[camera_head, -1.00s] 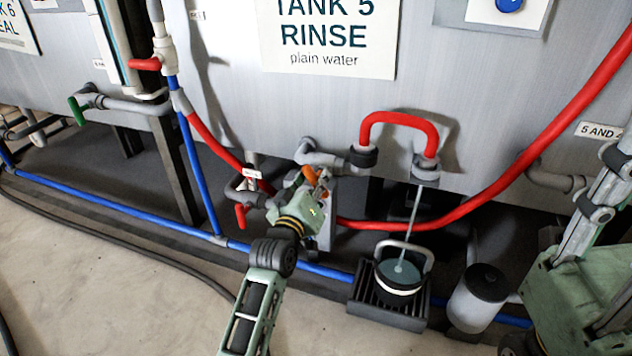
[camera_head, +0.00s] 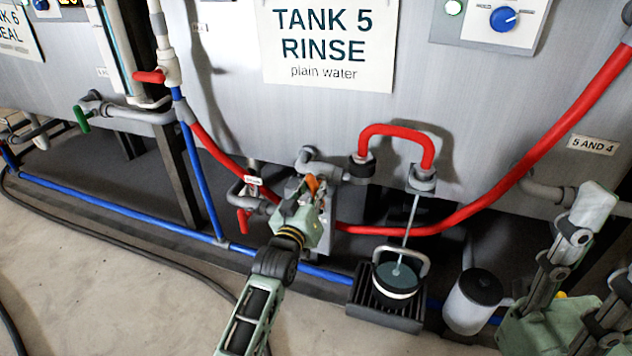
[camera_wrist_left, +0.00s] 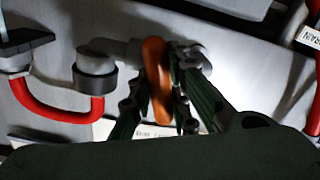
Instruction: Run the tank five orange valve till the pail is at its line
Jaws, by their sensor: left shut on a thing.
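The orange valve handle (camera_head: 313,184) sits on the grey pipe below the tank 5 sign (camera_head: 328,45). My left gripper (camera_head: 309,196) is shut on it; in the left wrist view the orange handle (camera_wrist_left: 156,80) stands between the two fingers (camera_wrist_left: 160,100). A thin stream of water (camera_head: 410,230) falls from the red hose's spout (camera_head: 421,180) into the pail (camera_head: 397,290). The pail has a white band near its top and a raised handle, and stands on a black slatted stand (camera_head: 385,315). I cannot make out the water level against a line.
A white canister with a black lid (camera_head: 473,302) stands right of the pail. A red-handled valve (camera_head: 243,221) is left of my left gripper. A green-handled valve (camera_head: 82,118) is further left. Red and blue pipes run low along the tanks.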

